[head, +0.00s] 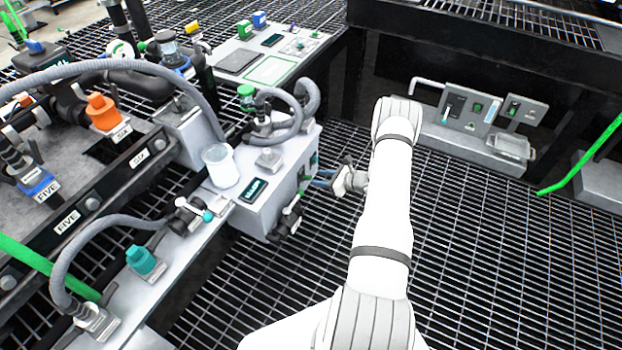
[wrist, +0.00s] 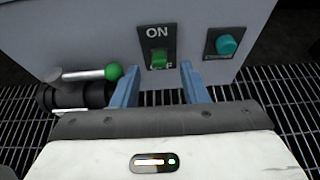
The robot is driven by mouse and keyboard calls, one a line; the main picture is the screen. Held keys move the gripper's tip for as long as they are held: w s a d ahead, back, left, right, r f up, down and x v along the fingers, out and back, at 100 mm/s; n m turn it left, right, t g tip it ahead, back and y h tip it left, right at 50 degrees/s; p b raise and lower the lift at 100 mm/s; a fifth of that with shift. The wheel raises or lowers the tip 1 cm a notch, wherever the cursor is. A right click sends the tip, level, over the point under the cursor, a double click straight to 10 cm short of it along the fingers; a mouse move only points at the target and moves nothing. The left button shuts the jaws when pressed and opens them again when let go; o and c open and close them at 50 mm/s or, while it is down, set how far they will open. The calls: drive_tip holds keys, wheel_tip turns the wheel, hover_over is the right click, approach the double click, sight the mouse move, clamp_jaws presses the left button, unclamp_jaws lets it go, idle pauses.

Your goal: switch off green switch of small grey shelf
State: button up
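A green rocker switch (wrist: 158,59) sits on the front face of a small grey unit (wrist: 190,22) in the wrist view. "ON" is printed above it and "OFF" below, the latter partly covered by the rocker. I cannot tell for certain which way it is tipped. My gripper (wrist: 159,76) is open, with one blue finger on each side just below the switch and nothing between them. Contact cannot be told. In the head view, my gripper (head: 323,178) is at the right face of the grey unit (head: 262,212), where the switch is small.
In the wrist view, a valve lever with a green ball tip (wrist: 113,72) is close to my left finger, and a teal button (wrist: 228,45) is to the right. A white beaker (head: 221,166) stands near the unit. Dark grating floor (head: 480,250) is open at right.

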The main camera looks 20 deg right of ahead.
sight(311, 177)
drive_tip(key=b+x, duration=0.1)
drive_tip(key=x, duration=0.4)
drive_tip(key=shift+w+a+f, duration=0.15)
drive_tip(key=shift+c, duration=0.6)
